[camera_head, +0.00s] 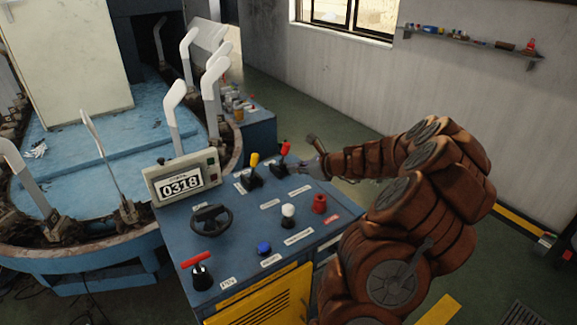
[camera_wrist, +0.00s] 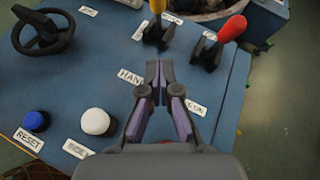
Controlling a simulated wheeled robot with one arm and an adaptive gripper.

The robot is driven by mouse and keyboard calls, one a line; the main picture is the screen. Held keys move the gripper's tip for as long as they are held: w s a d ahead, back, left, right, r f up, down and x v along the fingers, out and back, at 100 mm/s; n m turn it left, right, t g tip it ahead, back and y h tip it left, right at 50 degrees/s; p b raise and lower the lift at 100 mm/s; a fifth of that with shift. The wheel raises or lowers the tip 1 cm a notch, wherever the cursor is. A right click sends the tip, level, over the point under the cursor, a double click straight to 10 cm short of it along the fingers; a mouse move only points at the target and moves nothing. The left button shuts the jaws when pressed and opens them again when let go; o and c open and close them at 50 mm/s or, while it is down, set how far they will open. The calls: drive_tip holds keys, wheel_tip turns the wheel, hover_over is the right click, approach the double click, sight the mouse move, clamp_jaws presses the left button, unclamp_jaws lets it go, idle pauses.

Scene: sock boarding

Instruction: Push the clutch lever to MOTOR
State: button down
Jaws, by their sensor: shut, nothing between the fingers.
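Two levers stand at the back of the blue control console: a yellow-handled lever (camera_head: 254,162) and a red-handled lever (camera_head: 285,152). They also show in the wrist view, yellow (camera_wrist: 157,8) and red (camera_wrist: 231,28). Which one is the clutch is not readable on them. A label beginning "HAN" (camera_wrist: 131,77) lies left of my fingertips; another label (camera_wrist: 196,107) to the right is partly hidden. My gripper (camera_wrist: 158,68) is shut and empty, its tips pointing towards the gap between the lever bases. It appears at the console's right back edge in the head view (camera_head: 312,168).
The console (camera_head: 180,237) also carries a black handwheel (camera_head: 211,219), a white knob (camera_head: 288,212), a blue button (camera_head: 264,248), a red button (camera_head: 320,203), a red-topped lever (camera_head: 199,262) and a counter reading 0318 (camera_head: 181,184). A machine with white sock forms (camera_head: 174,100) stands behind.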

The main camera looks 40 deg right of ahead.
drive_tip(key=p, duration=0.1)
approach(253, 167)
wheel_tip(253, 167, down, 2)
drive_tip(key=d, duration=0.1)
drive_tip(key=w, duration=0.1)
drive_tip(key=w+a+p, duration=0.1)
drive_tip(key=w, duration=0.1)
drive_tip(key=shift+w+a+r+p, duration=0.2)
drive_tip(key=shift+w+r+p, duration=0.1)
drive_tip(key=shift+w+r, duration=0.1)
drive_tip(key=w+r+p, duration=0.2)
drive_tip(key=w+p, duration=0.1)
drive_tip(key=w, duration=0.6)
drive_tip(key=shift+d+r, duration=0.25)
drive_tip(key=shift+d, duration=0.15)
drive_tip(key=shift+w+a+r, duration=0.1)
drive_tip(key=shift+w, duration=0.05)
idle(0.4)
drive_tip(key=shift+p, duration=0.3)
